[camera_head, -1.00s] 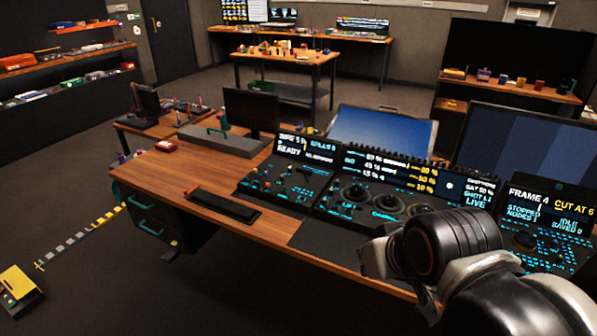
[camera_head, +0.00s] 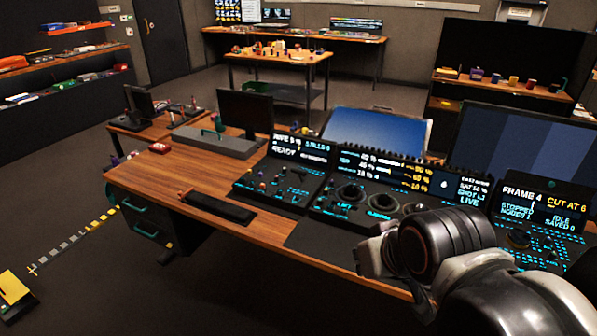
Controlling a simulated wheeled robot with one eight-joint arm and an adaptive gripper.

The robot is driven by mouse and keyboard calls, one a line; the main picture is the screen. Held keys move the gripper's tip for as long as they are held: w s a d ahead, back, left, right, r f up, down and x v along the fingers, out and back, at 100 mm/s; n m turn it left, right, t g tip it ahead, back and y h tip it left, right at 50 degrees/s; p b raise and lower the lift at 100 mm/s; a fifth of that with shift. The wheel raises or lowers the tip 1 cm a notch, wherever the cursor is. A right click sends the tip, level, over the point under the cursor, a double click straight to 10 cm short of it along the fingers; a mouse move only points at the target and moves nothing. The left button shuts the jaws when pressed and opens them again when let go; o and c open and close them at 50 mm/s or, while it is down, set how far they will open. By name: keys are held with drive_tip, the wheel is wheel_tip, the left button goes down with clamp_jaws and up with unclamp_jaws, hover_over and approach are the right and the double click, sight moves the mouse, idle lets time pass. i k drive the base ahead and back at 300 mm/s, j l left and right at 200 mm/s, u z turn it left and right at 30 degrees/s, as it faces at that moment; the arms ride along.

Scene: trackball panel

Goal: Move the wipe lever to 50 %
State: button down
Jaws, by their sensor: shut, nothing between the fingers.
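The left control panel (camera_head: 280,185) on the desk has small coloured knobs or levers and a display (camera_head: 302,150) that seems to read WIPE with a percentage, and READY. The percentage is too small to read surely. I cannot tell which small part is the wipe lever. My arm comes in from the lower right, its dark joint covering part of the desk front. My gripper (camera_head: 372,259) appears at the arm's left end, shut and empty, in front of the middle panel and right of the left panel. Its fingertips are hard to make out.
The middle trackball panel (camera_head: 372,197) and right panel (camera_head: 545,225) stand beside it, with monitors behind. A dark wrist rest (camera_head: 216,207) lies on the desk's front left. Bare wood (camera_head: 165,182) is free at the left. Floor is open in front.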

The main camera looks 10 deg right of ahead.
sight(300, 173)
drive_tip(key=i, duration=0.9)
